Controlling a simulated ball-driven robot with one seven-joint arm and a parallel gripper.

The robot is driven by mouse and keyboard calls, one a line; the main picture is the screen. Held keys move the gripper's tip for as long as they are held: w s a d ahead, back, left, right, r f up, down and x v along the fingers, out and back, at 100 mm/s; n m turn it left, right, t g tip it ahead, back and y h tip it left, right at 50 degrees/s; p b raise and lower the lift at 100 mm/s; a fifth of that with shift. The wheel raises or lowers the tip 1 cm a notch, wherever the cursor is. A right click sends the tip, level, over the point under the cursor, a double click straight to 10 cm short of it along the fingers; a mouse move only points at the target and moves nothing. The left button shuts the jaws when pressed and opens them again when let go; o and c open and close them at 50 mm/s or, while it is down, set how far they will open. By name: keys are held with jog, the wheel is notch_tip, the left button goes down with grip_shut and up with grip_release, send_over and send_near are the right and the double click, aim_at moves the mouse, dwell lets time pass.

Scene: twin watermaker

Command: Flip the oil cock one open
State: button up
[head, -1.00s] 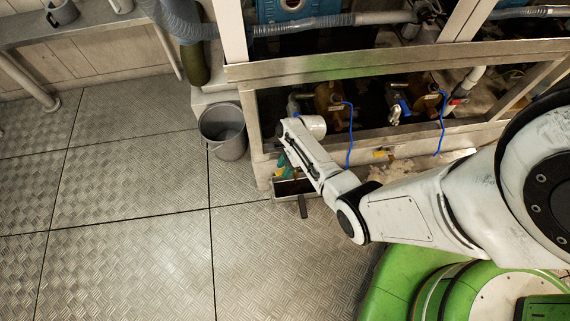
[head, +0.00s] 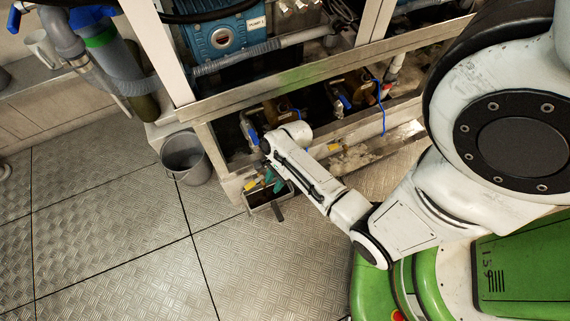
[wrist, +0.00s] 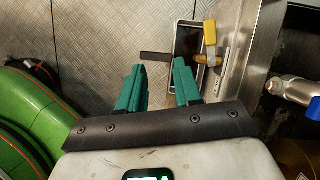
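A cock with a yellow lever (wrist: 210,38) and a brass-coloured body shows in the wrist view, ahead and right of my gripper, beside a metal frame edge. A yellow handle (head: 250,185) also shows low on the frame in the head view, near the tray. I cannot read a label that marks it as oil cock one. My gripper (wrist: 159,66) has two teal fingers, spread apart with nothing between them. In the head view my gripper (head: 274,184) is low by the frame's front corner, partly hidden by my arm. The fingers appear apart from the yellow lever.
A small tray (head: 257,208) with a dark strip lies below the cock. A grey bucket (head: 186,160) stands left of it. Blue-handled valves (head: 346,102) and another yellow handle (head: 333,147) sit along the frame. The plated floor (head: 100,240) is clear at left.

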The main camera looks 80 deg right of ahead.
jog(key=shift+s+a+r+p, duration=0.2)
jog(key=shift+s+r, duration=0.1)
jog(key=shift+s, duration=0.35)
jog(key=shift+s+a+r+p, duration=0.15)
jog(key=shift+s+r, duration=0.15)
jog(key=shift+s, duration=0.35)
jog(key=shift+s+a+r+p, duration=0.1)
jog(key=shift+s+a+r, duration=0.15)
jog(key=shift+s, duration=0.4)
jog(key=shift+o, duration=0.2)
jog(key=shift+o, duration=0.2)
jog(key=shift+w+f, duration=0.15)
jog(key=shift+w, duration=0.05)
jog(key=w+a+f+n+t+h+b, duration=0.15)
jog(key=w+f+t+h+b, duration=0.25)
jog(key=w+t+b, duration=0.45)
jog(key=w+a+f+m+t+h+b, duration=0.1)
jog(key=w+a+f+t+h+b, duration=0.3)
jog(key=w, duration=0.7)
jog(key=m+g+h+b, duration=0.5)
jog(key=g+h+b, duration=0.1)
jog(key=h+b, duration=0.45)
send_near(252, 187)
jog(key=shift+h, duration=0.25)
jog(key=x, duration=0.3)
jog(key=b+x, duration=0.1)
jog(key=x, duration=0.7)
jog(key=shift+w+f, duration=0.1)
jog(key=shift+f, duration=0.2)
